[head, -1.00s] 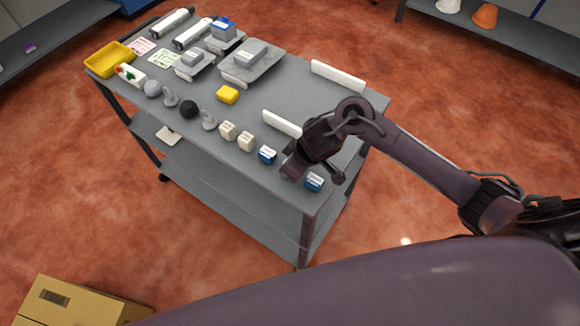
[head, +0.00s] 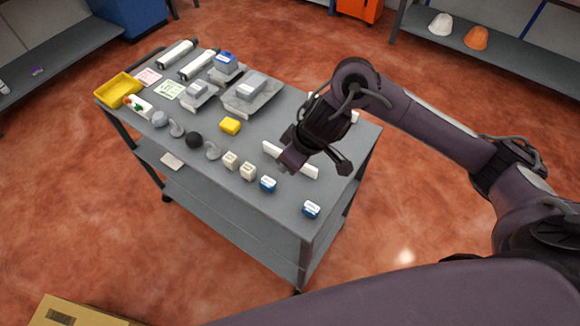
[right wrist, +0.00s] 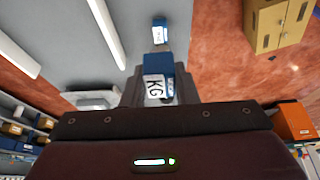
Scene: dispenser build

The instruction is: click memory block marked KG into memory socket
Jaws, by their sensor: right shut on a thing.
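The memory block marked KG (right wrist: 154,87) is between the jaws of my right gripper (right wrist: 157,92) in the right wrist view. It shows a white KG label and blue parts. In the head view my right gripper (head: 318,166) is above the near right part of the cart top; the held block is hidden there. Two other blue blocks with white labels, one left (head: 268,184) and one right (head: 311,209), stand on the cart near its front edge. I cannot make out which part is the memory socket. My left gripper is not in view.
A cardboard box (head: 70,312) is on the floor at lower left.

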